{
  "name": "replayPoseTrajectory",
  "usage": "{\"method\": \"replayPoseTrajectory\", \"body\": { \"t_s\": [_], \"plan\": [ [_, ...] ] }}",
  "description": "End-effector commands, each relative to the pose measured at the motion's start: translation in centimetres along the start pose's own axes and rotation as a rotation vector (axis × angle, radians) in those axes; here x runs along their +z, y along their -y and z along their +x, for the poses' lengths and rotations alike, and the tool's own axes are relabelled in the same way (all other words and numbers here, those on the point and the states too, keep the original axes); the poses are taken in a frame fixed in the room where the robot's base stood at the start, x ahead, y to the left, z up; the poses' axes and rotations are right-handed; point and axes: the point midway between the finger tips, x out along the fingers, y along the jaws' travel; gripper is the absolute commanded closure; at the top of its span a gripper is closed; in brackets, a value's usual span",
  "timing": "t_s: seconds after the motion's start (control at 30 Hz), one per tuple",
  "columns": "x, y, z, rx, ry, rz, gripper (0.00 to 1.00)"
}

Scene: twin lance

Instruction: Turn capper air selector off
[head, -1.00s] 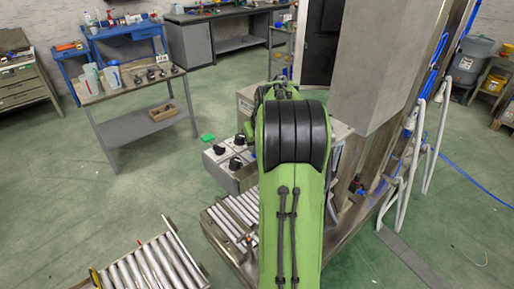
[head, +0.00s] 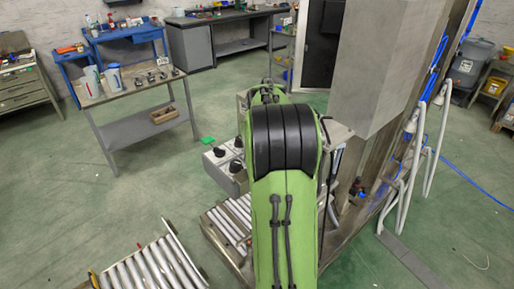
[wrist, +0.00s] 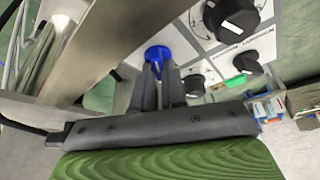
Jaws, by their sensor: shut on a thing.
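A blue knob (wrist: 158,54) sits on the light control panel (wrist: 208,70) in the wrist view. My gripper (wrist: 158,72) is shut on this blue knob, with its two fingers on either side of it. The knob's pointer and its label are hidden or too small to read. Black rotary knobs with white pointers share the panel: a large one (wrist: 232,18), a middle one (wrist: 246,63) and a small one (wrist: 194,86). In the head view my green arm hides the gripper and the blue knob; part of the panel (head: 222,167) shows to its left.
A metal post or beam (wrist: 125,35) runs close beside my gripper in the wrist view. A roller conveyor (head: 228,224) lies below the panel in the head view. A large grey column (head: 372,65) stands right of my arm. Open floor lies to the left.

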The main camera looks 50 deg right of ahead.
Motion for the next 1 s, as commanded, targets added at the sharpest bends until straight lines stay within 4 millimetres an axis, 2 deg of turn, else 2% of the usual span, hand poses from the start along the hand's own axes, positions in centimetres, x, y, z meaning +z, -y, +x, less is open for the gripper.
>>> {"method": "replayPoseTrajectory", "body": {
  "t_s": [0.03,0.2,0.43,0.53,0.67,1.0],
  "plan": [
    [0.0,-0.1,0.0,0.001,0.001,0.003,0.87],
    [0.0,0.0,0.0,0.001,0.001,0.002,0.63],
    [0.0,0.0,0.0,0.0,0.0,0.0,0.63],
    [-0.1,0.0,-0.7,0.0,-0.002,0.0,0.63],
    [-0.2,0.0,-3.5,0.0,-0.006,0.0,0.63],
    [-0.1,0.0,-13.0,0.001,-0.005,0.001,0.63]
  ]
}}
